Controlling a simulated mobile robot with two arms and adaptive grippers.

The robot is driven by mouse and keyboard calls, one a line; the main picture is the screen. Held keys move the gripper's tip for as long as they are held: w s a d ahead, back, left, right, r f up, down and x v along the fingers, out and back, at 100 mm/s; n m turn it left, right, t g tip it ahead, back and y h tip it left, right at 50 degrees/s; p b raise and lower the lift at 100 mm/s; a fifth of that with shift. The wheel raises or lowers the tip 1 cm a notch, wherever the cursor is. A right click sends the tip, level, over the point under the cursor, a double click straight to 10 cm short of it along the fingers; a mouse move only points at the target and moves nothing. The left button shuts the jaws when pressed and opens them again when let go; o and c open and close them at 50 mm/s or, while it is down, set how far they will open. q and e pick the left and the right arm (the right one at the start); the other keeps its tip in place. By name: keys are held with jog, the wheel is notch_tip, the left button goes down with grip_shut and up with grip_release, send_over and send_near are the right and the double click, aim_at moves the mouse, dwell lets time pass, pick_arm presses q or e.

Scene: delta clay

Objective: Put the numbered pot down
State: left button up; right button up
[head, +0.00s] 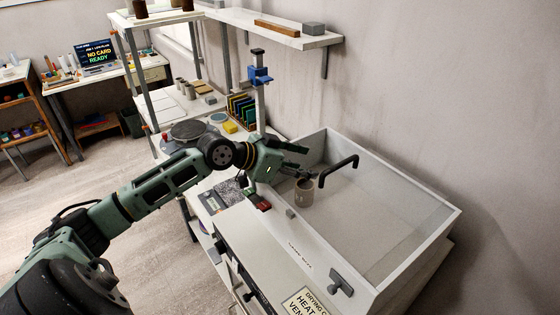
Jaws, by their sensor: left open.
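The pot (304,193) is a small grey-brown cylinder standing upright near the left side of the white drying cabinet (290,245). I cannot read a number on it. My left gripper (306,163) is open, its fingers spread just above and behind the pot's rim in the picture. The lower finger overlaps the rim area, and I cannot tell whether it touches. Nothing shows between the fingers. My right gripper is not in view.
A black bent handle (338,170) stands just right of the pot. A small grey block (290,213) and a red-and-black item (259,201) lie nearby. A blue clamp (260,76) on a post rises behind my gripper. The cabinet's right side looks clear.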

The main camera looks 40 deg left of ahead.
pick_arm(q)
jog(key=b+v, duration=0.3)
jog(key=v, duration=0.8)
jog(key=shift+s+a, duration=0.2)
jog(key=shift+s, duration=0.05)
jog(key=shift+r, duration=0.15)
dwell(1.0)
